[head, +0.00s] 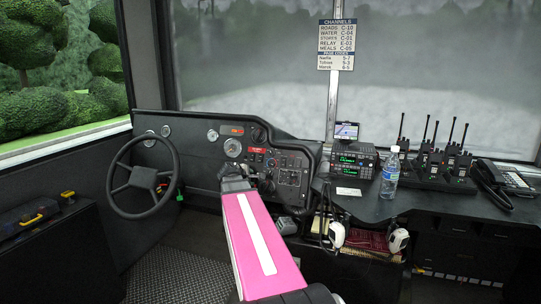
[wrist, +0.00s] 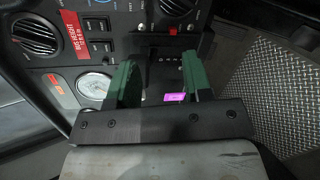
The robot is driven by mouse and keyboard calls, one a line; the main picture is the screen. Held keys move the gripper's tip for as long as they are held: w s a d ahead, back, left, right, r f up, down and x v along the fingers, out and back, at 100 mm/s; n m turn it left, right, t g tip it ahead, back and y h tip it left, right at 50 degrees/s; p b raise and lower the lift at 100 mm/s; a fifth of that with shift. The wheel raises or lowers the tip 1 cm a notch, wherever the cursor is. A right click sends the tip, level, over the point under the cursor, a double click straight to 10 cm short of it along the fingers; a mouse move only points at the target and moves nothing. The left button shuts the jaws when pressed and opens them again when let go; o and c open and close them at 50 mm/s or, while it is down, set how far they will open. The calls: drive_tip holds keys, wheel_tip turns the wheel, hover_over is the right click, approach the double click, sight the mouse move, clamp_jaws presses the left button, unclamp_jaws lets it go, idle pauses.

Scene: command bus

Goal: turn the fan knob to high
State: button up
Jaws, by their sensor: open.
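My gripper (wrist: 158,70) is open and empty in the wrist view. Its two green fingers stand apart in front of the dark dash panel (wrist: 60,60). A small lit purple display and a row of selector marks show between the fingers. I cannot tell whether the fingers touch anything.
The steering wheel (head: 143,180) is left of my arm. Right of it, a counter holds a radio (head: 354,161), a water bottle (head: 389,172) and several handheld radios (head: 440,165). Round vents (wrist: 35,38), switches and a white gauge (wrist: 92,85) show in the wrist view.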

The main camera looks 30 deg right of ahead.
sight(272, 153)
drive_tip(key=w+d+r+n+t+h, duration=0.1)
drive_tip(key=w+d+r+n+h, duration=0.2)
drive_tip(key=d+r, duration=0.5)
drive_tip(key=shift+n, duration=0.3)
drive_tip(key=x, duration=0.8)
drive_tip(key=shift+d+r, duration=0.15)
drive_tip(key=shift+d, duration=0.25)
drive_tip(key=c, duration=0.7)
